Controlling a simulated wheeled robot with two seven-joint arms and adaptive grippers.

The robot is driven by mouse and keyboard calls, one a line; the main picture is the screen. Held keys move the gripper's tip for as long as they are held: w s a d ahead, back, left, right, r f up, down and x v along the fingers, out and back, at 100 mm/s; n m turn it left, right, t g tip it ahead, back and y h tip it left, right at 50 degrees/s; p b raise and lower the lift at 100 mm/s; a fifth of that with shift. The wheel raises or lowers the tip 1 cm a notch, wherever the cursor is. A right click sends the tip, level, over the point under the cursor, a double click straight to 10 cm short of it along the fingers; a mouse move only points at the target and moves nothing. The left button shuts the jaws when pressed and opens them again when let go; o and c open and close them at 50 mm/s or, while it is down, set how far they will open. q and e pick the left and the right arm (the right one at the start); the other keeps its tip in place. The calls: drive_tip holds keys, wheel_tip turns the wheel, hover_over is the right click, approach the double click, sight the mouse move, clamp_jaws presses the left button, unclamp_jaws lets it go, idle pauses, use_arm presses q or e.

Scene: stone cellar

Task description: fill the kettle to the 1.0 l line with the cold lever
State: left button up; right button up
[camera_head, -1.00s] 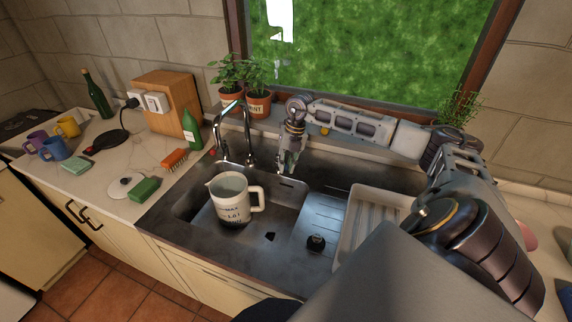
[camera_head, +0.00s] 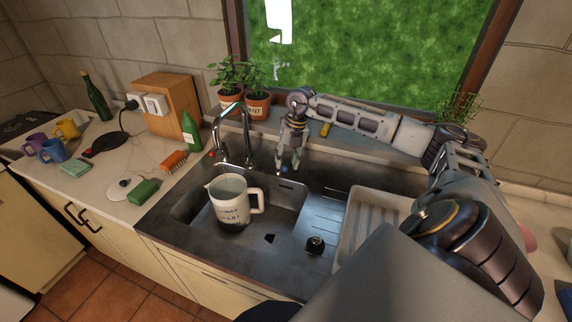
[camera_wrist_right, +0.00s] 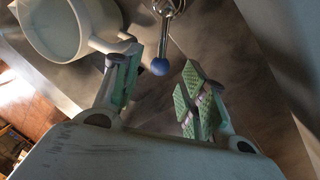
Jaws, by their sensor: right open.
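The white kettle (camera_head: 228,212) stands upright in the sink basin (camera_head: 284,214), handle to the right, below the chrome tap (camera_head: 247,130). Its front has dark level markings, too small to read surely; I cannot tell the water level. The cold lever has a blue ball end (camera_head: 285,169), which also shows in the right wrist view (camera_wrist_right: 160,67). A red ball end (camera_head: 211,153) sits left of the tap. My right gripper (camera_head: 287,160) is open and empty at the blue ball; in the wrist view the ball appears between its green-padded fingers, and contact is unclear. My left gripper is out of view.
A ribbed drainer tray (camera_head: 375,222) and a black plug (camera_head: 316,244) lie right of the basin. An orange brush (camera_head: 174,160), green sponge (camera_head: 143,191), green bottle (camera_head: 191,130) and white lid-like disc (camera_head: 124,187) stand left. Potted herbs (camera_head: 257,104) line the sill behind.

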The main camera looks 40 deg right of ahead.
wheel_tip(320, 180, up, 9)
drive_tip(key=d, duration=0.1)
drive_tip(key=shift+s+d+r, duration=0.2)
drive_tip(key=shift+s+d, duration=0.05)
drive_tip(key=shift+s, duration=0.2)
